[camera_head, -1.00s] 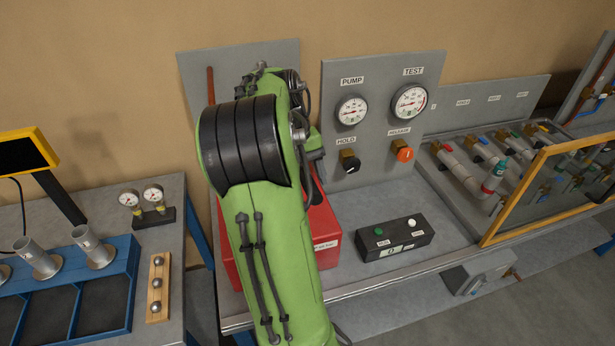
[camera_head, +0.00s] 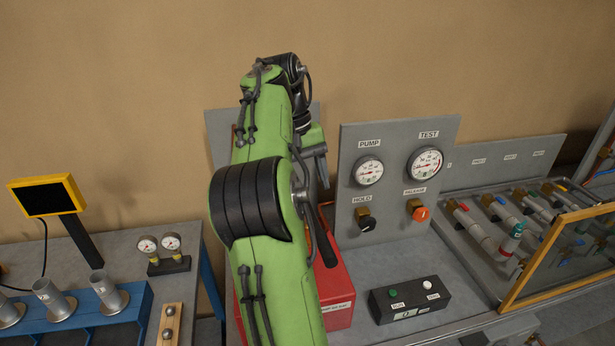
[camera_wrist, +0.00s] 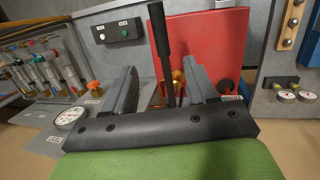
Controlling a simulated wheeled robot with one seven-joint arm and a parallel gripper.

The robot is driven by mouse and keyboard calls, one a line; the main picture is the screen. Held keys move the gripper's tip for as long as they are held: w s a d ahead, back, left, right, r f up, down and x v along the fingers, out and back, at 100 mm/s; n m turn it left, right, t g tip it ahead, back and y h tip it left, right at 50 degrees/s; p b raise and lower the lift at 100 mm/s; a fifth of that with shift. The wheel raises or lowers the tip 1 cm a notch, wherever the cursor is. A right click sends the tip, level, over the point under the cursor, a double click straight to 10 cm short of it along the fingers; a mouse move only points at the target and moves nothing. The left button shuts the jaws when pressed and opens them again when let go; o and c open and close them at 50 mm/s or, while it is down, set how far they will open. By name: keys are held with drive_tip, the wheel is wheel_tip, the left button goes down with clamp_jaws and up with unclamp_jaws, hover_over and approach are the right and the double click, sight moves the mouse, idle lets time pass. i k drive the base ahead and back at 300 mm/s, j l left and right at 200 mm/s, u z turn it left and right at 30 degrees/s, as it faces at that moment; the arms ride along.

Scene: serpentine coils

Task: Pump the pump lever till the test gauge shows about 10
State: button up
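The pump lever is a black-handled rod (camera_wrist: 161,40) on the red pump box. In the head view its black grip (camera_head: 326,243) shows beside my arm, leaning over the red box (camera_head: 338,290). My gripper (camera_wrist: 160,85) is open, its two grey fingers well apart. The lever appears between them in the wrist view; I cannot tell whether either finger touches it. In the head view my gripper (camera_head: 321,172) is above the lever, left of the panel. The test gauge (camera_head: 425,164) is a white dial at the panel's upper right; its needle is too small to read.
The pump gauge (camera_head: 368,171), a black hold knob (camera_head: 365,220) and an orange release knob (camera_head: 419,212) share the grey panel (camera_head: 392,190). A black button box (camera_head: 408,299) sits on the bench in front. Pipework with valves (camera_head: 500,230) lies to the right.

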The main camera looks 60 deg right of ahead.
sight(331, 260)
drive_tip(key=j+z, duration=0.1)
drive_tip(key=z, duration=0.4)
drive_tip(key=j+z, duration=0.1)
drive_tip(key=z, duration=0.35)
